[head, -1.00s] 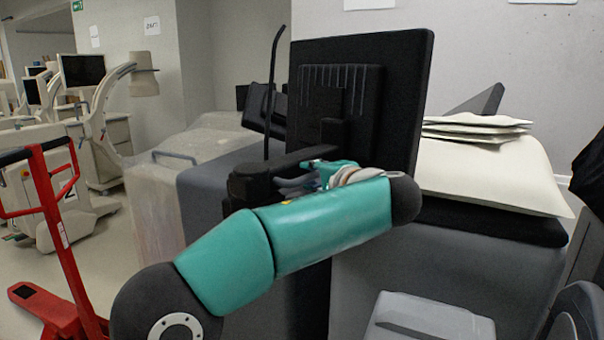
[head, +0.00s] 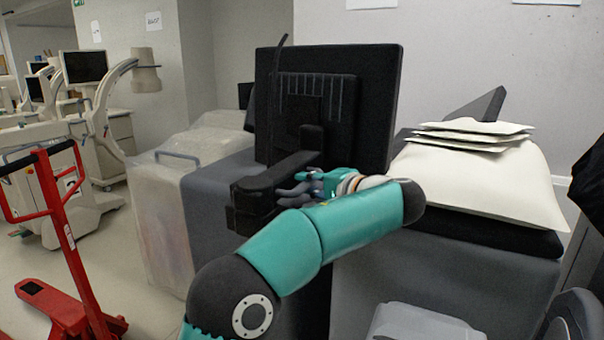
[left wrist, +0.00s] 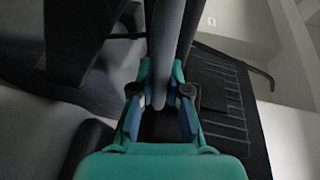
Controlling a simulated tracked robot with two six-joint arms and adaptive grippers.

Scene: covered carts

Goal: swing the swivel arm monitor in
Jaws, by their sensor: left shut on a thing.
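The swivel arm monitor (head: 375,110) stands upright with its black ribbed back towards me, in the middle of the head view. Its black swivel arm (head: 262,187) runs from a pivot at the left to the monitor's back. My left gripper (head: 302,188) is at this arm, close behind the monitor, partly hidden by my teal forearm. In the left wrist view, my left gripper's fingers (left wrist: 161,100) are shut around a dark grey bar (left wrist: 168,45), seemingly part of the swivel arm. The monitor's ribbed back (left wrist: 222,95) shows right of them. The screen face is hidden. My right gripper is not in view.
Plastic-covered grey carts (head: 160,215) stand at the left. A white pillow (head: 480,180) with folded sheets (head: 470,132) lies on a dark cart at the right. A red pallet jack (head: 65,240) stands at the lower left, with open floor beyond it.

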